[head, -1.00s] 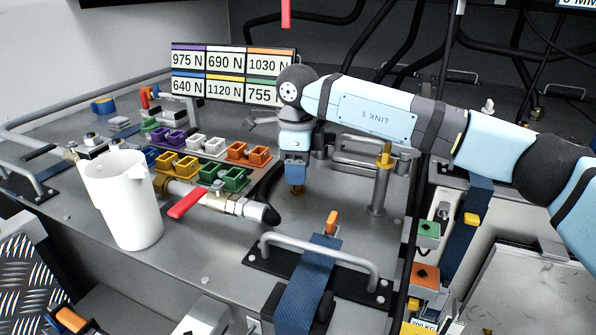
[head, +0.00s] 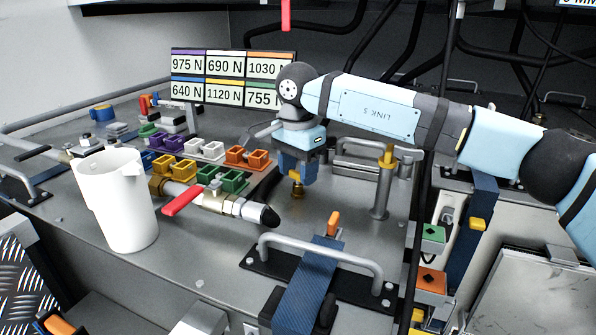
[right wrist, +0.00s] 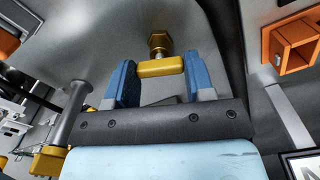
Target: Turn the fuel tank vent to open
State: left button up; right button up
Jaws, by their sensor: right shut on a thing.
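The fuel tank vent (head: 297,189) is a small brass fitting standing on the grey tank top, below my right gripper (head: 298,172) in the head view. In the right wrist view its yellow crossbar handle (right wrist: 160,68) lies between the two blue fingers of my right gripper (right wrist: 160,82), which is shut on it. The hexagonal brass part (right wrist: 159,43) shows just beyond the bar. My left gripper is not in view.
A post with a yellow cap (head: 383,190) stands right of the vent. A grey grab rail (head: 320,251) and blue strap (head: 307,285) are in front. A red-handled valve (head: 183,199), coloured sockets (head: 235,181) and a white jug (head: 118,205) lie left.

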aim_at(298, 173)
jog(key=shift+n, duration=2.2)
jog(key=o, duration=0.9)
notch_tip(298, 173, up, 14)
jog(key=shift+f, duration=0.1)
